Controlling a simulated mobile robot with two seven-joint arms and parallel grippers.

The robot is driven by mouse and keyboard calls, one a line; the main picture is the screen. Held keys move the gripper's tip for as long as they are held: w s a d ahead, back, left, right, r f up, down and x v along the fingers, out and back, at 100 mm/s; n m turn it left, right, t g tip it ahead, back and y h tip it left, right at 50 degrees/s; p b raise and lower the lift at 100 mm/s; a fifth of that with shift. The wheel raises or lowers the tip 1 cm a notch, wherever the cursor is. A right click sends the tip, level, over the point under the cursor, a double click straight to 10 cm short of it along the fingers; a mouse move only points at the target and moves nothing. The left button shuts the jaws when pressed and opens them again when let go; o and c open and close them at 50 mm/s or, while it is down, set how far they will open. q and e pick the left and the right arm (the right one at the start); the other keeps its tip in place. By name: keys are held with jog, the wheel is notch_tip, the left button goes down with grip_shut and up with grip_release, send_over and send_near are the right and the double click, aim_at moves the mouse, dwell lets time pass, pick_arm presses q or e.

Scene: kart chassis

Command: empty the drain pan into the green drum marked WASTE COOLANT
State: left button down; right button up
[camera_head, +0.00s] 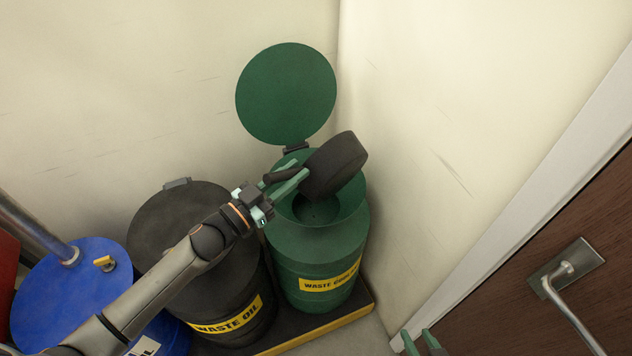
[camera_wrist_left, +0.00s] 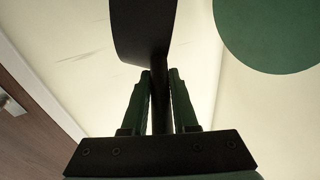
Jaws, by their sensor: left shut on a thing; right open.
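The green drum (camera_head: 315,250) has a yellow label reading WASTE and a partly unclear second word. Its round green lid (camera_head: 286,93) stands open at the back, and its funnel-like top has a dark opening. The black drain pan (camera_head: 336,165) is tilted on its side above the drum's opening. My left gripper (camera_head: 284,181) is shut on the pan's handle; the left wrist view shows the fingers (camera_wrist_left: 160,100) around it and the pan (camera_wrist_left: 143,30) beyond. The pan's inside is hidden. My right gripper (camera_head: 421,343) is open and empty at the bottom edge.
A black drum (camera_head: 170,225) labelled WASTE OIL stands left of the green drum, under my left arm. A blue drum (camera_head: 60,290) is further left. The drums stand on a low platform with a yellow edge (camera_head: 315,330). Walls are close behind; a brown door (camera_head: 560,220) with handle is right.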

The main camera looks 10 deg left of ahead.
pick_arm(q)
jog(key=shift+w+a+r+n, duration=0.4)
jog(key=shift+w+a+n, duration=0.1)
jog(key=shift+a+n, duration=0.2)
jog(key=shift+w+a+p, duration=0.2)
jog(key=shift+p, duration=0.15)
jog(key=w+a+n+p, duration=0.1)
jog(key=a+n, duration=0.1)
jog(key=w+a+n, duration=0.2)
jog(key=shift+n+y+p, duration=0.3)
jog(key=shift+p, duration=0.1)
dwell(0.8)
jog(key=shift+a, duration=0.1)
dwell(0.7)
